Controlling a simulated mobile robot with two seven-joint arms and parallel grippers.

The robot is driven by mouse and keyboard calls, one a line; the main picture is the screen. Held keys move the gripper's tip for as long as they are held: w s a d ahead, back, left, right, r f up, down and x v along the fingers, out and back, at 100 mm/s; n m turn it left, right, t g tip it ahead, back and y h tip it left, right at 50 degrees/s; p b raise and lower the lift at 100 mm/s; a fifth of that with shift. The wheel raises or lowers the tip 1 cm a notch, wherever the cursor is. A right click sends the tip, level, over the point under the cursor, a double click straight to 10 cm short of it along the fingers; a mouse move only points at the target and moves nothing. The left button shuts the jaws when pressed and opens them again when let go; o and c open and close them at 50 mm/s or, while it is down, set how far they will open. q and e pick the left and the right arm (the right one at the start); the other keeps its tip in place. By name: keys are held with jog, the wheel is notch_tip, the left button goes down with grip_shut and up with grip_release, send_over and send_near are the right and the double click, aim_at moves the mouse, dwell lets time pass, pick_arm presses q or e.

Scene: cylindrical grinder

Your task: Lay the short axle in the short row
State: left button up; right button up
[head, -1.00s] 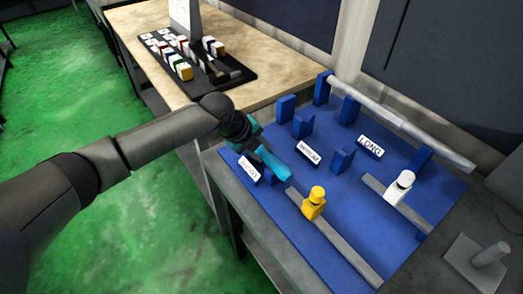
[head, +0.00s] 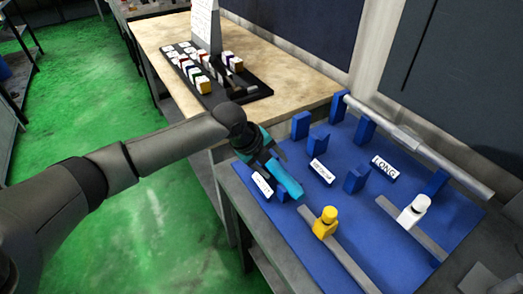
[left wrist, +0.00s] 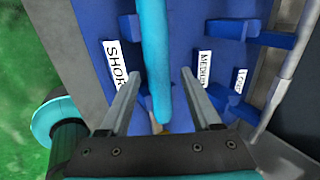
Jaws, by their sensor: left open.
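The short axle is a smooth teal rod (head: 287,181) beside the white SHORT label (left wrist: 114,68). In the left wrist view the rod (left wrist: 155,60) runs lengthwise between my fingers, over the blue supports (left wrist: 130,27) of the short row. It appears to rest on them, though the contact is partly hidden. My left gripper (head: 274,163) is open just above the rod, with one finger on each side; its fingers also show in the left wrist view (left wrist: 159,78). My right gripper is not in view.
The blue board (head: 300,232) has MEDIUM and LONG labels. A long silver rod (head: 412,144) lies along its far side. A yellow-topped piece (head: 325,223) and a white one (head: 413,212) stand on grey rails. A wooden table (head: 160,35) holds a black tray of blocks.

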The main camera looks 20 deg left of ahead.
pick_arm(q)
jog(key=p+v, duration=0.1)
jog(key=v, duration=0.9)
jog(key=shift+p, duration=0.35)
